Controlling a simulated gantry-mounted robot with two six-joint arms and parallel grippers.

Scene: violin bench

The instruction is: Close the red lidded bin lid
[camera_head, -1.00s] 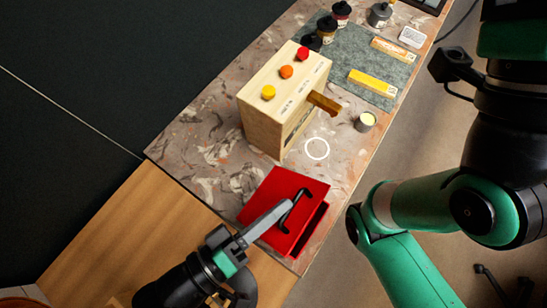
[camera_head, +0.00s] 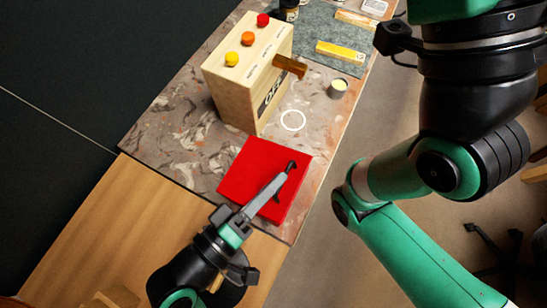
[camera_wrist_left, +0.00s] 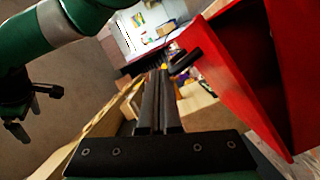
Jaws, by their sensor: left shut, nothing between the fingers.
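The red lidded bin (camera_head: 262,172) stands at the near end of the bench, with its lid's black handle (camera_head: 291,167) toward the right edge. In the head view the lid covers the top and no gap shows. In the left wrist view the red bin (camera_wrist_left: 232,72) fills the right side, with a dark gap between red panels; how far the lid is open is hard to tell. The handle also shows there (camera_wrist_left: 186,60). My left gripper (camera_head: 283,180) is shut and empty, its fingertips over the lid beside the handle; whether they touch is unclear. My right gripper is out of view.
A wooden box (camera_head: 250,75) with red, orange and yellow buttons stands behind the bin. A small cup (camera_head: 338,88), a yellow block (camera_head: 340,52) and a grey mat (camera_head: 315,40) lie farther back. A white ring (camera_head: 293,120) marks the bench. My green right arm is at right.

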